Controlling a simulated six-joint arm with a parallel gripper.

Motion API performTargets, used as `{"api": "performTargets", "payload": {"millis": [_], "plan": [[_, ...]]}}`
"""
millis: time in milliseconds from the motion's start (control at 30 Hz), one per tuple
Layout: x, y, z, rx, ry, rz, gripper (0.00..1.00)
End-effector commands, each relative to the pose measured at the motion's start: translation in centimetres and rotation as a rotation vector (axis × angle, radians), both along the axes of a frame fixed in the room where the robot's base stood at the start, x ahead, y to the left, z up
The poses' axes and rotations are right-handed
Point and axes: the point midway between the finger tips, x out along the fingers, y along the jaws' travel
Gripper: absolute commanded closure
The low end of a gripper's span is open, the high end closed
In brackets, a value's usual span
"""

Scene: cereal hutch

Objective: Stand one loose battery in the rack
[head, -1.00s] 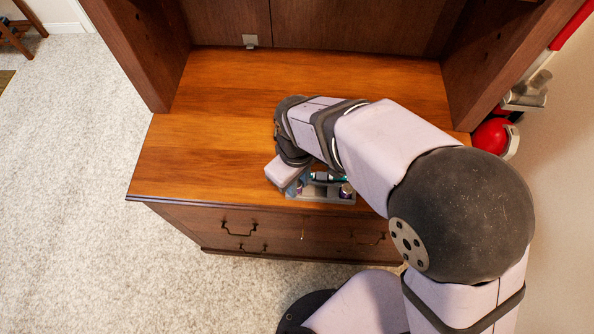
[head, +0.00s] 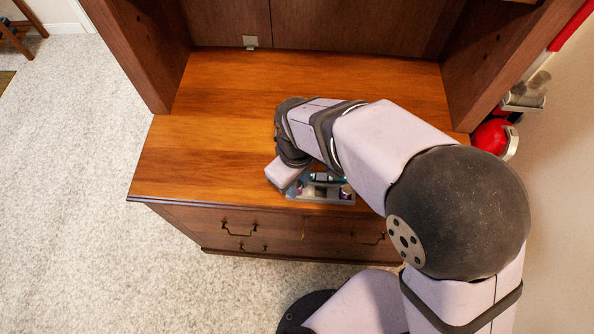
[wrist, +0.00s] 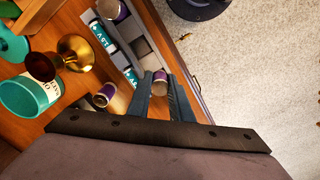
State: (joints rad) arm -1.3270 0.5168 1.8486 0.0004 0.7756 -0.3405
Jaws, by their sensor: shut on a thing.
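My gripper (wrist: 160,80) is shut on a purple battery with a silvery end (wrist: 160,76), held between the two blue-grey fingers. The grey rack (wrist: 147,43) lies just beyond the fingertips in the wrist view. It also shows near the counter's front edge in the head view (head: 320,197). I cannot tell whether the held battery touches the rack. A teal-and-white battery marked 1.5 V (wrist: 98,32) lies along the rack's side. Another purple battery (wrist: 104,95) is left of the fingers, and one more (wrist: 112,9) is at the top. In the head view my arm hides most of the gripper.
A brass goblet (wrist: 70,55) and a teal labelled container (wrist: 30,95) stand left of the rack in the wrist view. The wooden counter (head: 210,140) is clear on its left. Hutch side walls rise at both sides, and the front edge drops to drawers.

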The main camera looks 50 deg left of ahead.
Motion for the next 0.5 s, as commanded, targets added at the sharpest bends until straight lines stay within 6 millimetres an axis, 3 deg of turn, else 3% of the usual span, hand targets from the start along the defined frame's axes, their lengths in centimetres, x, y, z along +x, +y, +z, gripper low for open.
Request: {"api": "performTargets", "payload": {"millis": [233,267,333,500], "plan": [[0.00,0.01,0.02,0.000,0.000,0.000,1.00],[0.00,0.01,0.03,0.000,0.000,0.000,0.79],[0.00,0.01,0.03,0.000,0.000,0.000,0.62],[0.00,0.01,0.04,0.000,0.000,0.000,0.59]]}}
